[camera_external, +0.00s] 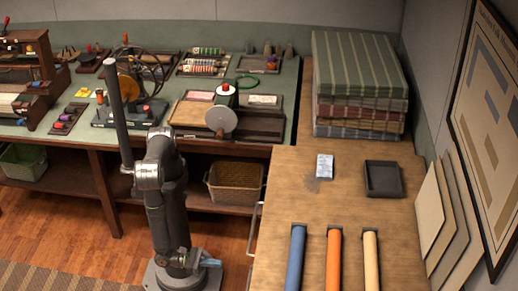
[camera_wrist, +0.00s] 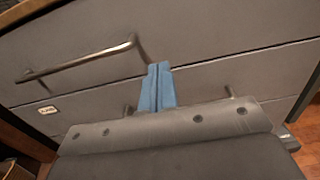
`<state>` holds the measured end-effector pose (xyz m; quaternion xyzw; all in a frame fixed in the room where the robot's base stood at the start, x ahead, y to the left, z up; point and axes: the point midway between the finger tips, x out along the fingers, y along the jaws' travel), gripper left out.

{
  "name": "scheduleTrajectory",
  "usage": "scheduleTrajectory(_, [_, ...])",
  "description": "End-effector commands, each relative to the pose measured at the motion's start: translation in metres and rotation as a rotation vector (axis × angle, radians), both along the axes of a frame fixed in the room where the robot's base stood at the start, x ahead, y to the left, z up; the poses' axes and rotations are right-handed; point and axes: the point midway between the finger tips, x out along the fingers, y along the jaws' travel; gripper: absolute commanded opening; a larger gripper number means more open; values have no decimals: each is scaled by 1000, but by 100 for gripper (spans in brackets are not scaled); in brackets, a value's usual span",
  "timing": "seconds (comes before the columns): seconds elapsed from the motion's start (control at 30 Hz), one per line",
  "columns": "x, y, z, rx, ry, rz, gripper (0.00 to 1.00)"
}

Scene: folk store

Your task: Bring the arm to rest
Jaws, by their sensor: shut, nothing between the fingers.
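My arm stands folded between the green-topped bench and the wooden counter in the external view. My gripper (camera_external: 213,265) is low beside my own base, with its blue fingers showing to the right of the arm. In the wrist view the two blue fingers (camera_wrist: 158,66) lie side by side, shut, with nothing between them. Behind them is a grey drawer front (camera_wrist: 75,50) with a bar handle (camera_wrist: 78,63). I cannot tell how far the fingertips are from it.
The wooden counter (camera_external: 285,185) at right holds three coloured rolls, a black tray (camera_external: 383,179) and stacked fabrics (camera_external: 358,75). The green-topped bench (camera_external: 30,128) holds several tools. A wicker basket (camera_external: 234,184) sits on its lower shelf. Wood floor (camera_external: 90,245) is clear at left.

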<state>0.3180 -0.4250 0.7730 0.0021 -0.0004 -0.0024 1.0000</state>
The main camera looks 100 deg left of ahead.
Motion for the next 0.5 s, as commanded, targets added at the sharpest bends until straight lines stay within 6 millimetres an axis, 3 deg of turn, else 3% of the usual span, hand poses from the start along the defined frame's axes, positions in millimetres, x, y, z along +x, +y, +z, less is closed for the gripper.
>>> scheduleTrajectory(0.23, [21,1,0,0,0,4,0])
scheduleTrajectory(0.5, [71,1,0,-2,0,5,0])
